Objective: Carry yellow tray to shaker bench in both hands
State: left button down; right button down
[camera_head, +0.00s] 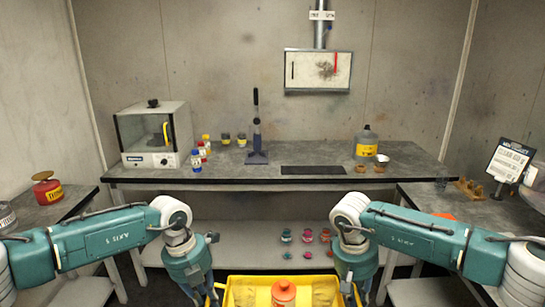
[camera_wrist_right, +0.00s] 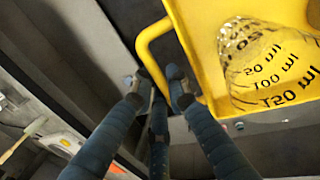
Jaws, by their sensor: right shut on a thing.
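The yellow tray (camera_head: 233,283) is at the bottom middle of the head view, cut off by the lower edge. It holds an orange-topped container (camera_head: 284,292). In the right wrist view the tray (camera_wrist_right: 193,30) holds a clear flask (camera_wrist_right: 265,65) with black volume marks. My right gripper (camera_head: 352,290) is at the tray's right side, shut on its yellow handle (camera_wrist_right: 146,45); its fingers (camera_wrist_right: 162,82) show in the wrist view. My left gripper (camera_head: 207,292) is at the tray's left side; its fingertips' closure is unclear. The back bench (camera_head: 230,178) carries a white box-shaped machine (camera_head: 155,134) with a yellow handle.
On the back bench stand small bottles (camera_head: 198,158), a purple-grey stand (camera_head: 257,145), a dark mat (camera_head: 313,170) and a yellow-labelled jug (camera_head: 366,144). Small coloured pots (camera_head: 307,237) sit on the shelf below. Side benches flank me, with a red-and-yellow can (camera_head: 47,189) on the left.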

aim_at(308, 158)
jog(key=i+l, duration=0.15)
jog(key=i, duration=0.45)
jog(key=i+l, duration=0.2)
jog(key=i, duration=0.35)
jog(key=i+l, duration=0.15)
jog(key=i, duration=0.45)
jog(key=i+l, duration=0.2)
jog(key=i, duration=0.4)
jog(key=i+l, duration=0.15)
jog(key=i, duration=0.45)
jog(key=i+l, duration=0.2)
jog(key=i, duration=0.35)
